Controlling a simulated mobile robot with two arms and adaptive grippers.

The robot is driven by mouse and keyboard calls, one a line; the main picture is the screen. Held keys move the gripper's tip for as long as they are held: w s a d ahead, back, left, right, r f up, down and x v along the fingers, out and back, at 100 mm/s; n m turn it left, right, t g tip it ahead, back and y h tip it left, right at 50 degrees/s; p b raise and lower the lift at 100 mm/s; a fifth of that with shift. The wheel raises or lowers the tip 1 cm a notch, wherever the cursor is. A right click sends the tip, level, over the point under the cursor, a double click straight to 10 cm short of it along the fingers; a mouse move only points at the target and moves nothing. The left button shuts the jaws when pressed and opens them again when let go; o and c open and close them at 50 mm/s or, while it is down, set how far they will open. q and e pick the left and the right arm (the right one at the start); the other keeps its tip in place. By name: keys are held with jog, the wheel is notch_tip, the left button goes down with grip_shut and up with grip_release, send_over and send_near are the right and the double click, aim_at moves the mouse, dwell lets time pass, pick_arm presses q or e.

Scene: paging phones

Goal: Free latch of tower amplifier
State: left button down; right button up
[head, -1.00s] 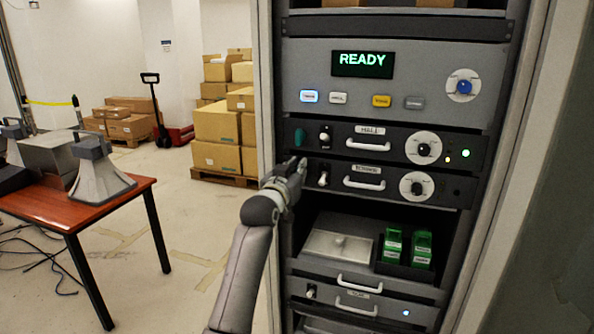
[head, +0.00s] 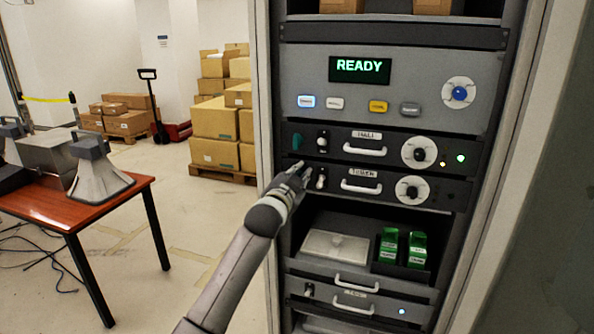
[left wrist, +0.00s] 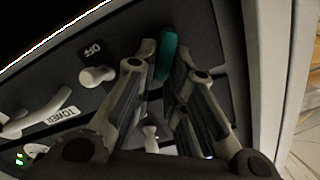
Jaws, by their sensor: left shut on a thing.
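The tower amplifier (head: 385,187) is the dark rack unit below the hall amplifier, with a white handle, a toggle switch and a round dial. Its label TOWER (left wrist: 60,116) shows in the left wrist view. Its teal latch (left wrist: 169,50) stands at the panel's end beside the rack post, between the fingertips of my left gripper (left wrist: 166,62). My left gripper (head: 302,170) is shut on this latch; in the head view the fingers hide it. My right gripper is not in view.
The hall amplifier (head: 385,148) above has its own teal latch (head: 297,140) close to my fingers, and lit lamps. The panel above reads READY (head: 360,66). Below are a shelf with green boxes (head: 388,246) and another drawer unit. A red table (head: 115,195) stands left.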

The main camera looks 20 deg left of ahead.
pick_arm(q)
jog(key=shift+d+f+m+p, duration=0.2)
jog(key=shift+m+p, duration=0.45)
jog(key=shift+m, duration=1.15)
jog(key=shift+d+f+m+p, duration=0.1)
jog(key=shift+f+m+p, duration=0.4)
jog(key=shift+m, duration=1.3)
jog(key=shift+d+f+m+p, duration=0.1)
jog(key=shift+m+p, duration=0.75)
jog(key=shift+m, duration=0.95)
jog(key=c, duration=1.5)
grip_release()
jog(key=shift+s, duration=0.1)
jog(key=s, duration=1.1)
jog(key=shift+s+a, duration=0.2)
jog(key=shift+s, duration=0.2)
